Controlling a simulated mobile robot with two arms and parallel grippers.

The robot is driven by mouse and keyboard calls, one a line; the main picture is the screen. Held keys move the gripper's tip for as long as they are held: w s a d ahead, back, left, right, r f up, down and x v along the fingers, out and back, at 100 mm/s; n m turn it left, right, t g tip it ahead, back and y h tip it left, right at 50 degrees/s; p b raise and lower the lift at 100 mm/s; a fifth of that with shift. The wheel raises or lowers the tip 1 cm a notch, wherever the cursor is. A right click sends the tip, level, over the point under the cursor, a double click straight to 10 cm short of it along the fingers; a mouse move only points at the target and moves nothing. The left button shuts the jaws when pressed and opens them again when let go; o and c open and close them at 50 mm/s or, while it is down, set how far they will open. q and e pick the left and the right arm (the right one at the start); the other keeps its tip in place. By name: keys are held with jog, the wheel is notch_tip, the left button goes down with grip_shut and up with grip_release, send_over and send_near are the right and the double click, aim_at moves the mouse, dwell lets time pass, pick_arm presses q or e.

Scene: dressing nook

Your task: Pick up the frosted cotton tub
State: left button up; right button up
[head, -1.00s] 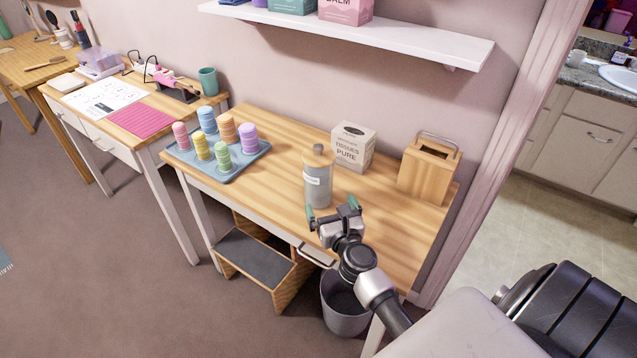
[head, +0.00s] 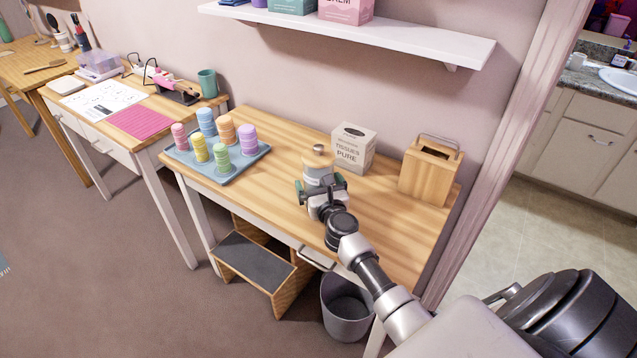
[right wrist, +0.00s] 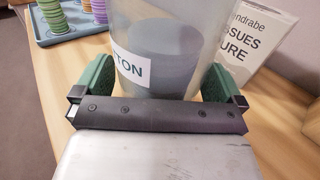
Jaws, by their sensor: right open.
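In the right wrist view the tub (right wrist: 165,45) shows grey and translucent, with a white label ending in "TON". My right gripper (head: 321,187) is open at the near side of the tub. In the right wrist view its green-padded fingers (right wrist: 160,85) stand one on each side of the tub's body. The gripper hides the tub's lower part in the head view. My left gripper is not in view.
A tissue box (head: 354,147) stands just behind and right of the tub. A wooden box with a handle (head: 430,172) is farther right. A blue tray (head: 238,165) with several coloured roller stacks is at left. A bin (head: 346,310) stands below.

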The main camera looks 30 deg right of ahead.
jog(key=c, duration=0.9)
jog(key=shift+r, duration=0.1)
